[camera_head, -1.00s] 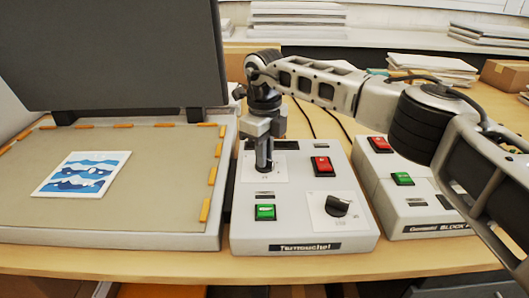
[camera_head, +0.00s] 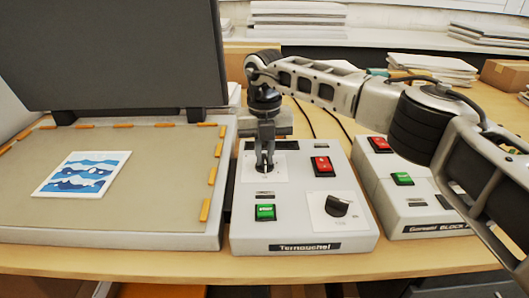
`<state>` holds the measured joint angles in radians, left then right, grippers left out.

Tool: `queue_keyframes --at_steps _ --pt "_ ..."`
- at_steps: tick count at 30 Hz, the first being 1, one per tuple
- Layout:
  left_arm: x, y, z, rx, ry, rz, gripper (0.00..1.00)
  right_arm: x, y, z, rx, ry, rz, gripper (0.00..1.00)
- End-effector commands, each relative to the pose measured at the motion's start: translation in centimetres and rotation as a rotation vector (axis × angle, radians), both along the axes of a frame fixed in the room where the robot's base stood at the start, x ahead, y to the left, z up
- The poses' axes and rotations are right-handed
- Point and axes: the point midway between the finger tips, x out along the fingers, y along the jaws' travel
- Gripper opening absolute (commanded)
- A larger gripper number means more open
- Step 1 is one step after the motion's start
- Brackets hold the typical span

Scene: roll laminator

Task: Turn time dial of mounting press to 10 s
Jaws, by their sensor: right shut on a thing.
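The mounting press stands at the left with its dark lid (camera_head: 115,60) raised. Its control box (camera_head: 290,228) is in the middle of the table. My right gripper (camera_head: 265,168) points down onto the white dial plate (camera_head: 283,167) at the box's upper left. It is shut on the dial there, which the fingers almost wholly hide, so its setting cannot be read. A second black dial (camera_head: 336,205) sits uncovered at the lower right of the box. A red switch (camera_head: 322,166) and a green switch (camera_head: 265,212) are on the same face. My left gripper is not in view.
A blue-and-white print (camera_head: 83,174) lies on the press bed (camera_head: 150,205). A second control box (camera_head: 425,212) stands close at the right, partly behind my right arm. Paper stacks (camera_head: 430,68) and a cardboard box (camera_head: 505,74) are at the back. The table's front strip is clear.

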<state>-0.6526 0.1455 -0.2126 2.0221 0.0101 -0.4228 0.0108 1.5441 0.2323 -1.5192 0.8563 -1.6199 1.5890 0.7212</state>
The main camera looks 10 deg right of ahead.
Motion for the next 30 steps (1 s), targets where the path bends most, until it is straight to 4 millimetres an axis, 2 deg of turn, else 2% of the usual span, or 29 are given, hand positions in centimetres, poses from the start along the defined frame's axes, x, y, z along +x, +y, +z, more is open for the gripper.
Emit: queue_keyframes --at_steps 9,24,25,26,27,30 --pt "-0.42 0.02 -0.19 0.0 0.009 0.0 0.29 0.17 -0.05 0.35 0.002 -0.007 -0.105 0.0" --pt "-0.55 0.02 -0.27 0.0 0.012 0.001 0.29 0.19 -0.06 0.35 0.002 -0.008 -0.122 0.0" --pt "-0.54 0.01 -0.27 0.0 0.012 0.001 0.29 0.19 -0.06 0.35 0.002 -0.008 -0.122 0.2" --pt "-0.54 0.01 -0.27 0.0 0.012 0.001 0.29 0.19 -0.06 0.35 0.002 -0.008 -0.121 0.28" --pt "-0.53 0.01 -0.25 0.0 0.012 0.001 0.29 0.17 -0.06 0.31 0.002 -0.007 -0.121 0.34" --pt "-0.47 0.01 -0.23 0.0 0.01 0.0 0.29 0.12 -0.04 0.22 0.001 -0.005 -0.12 0.34"
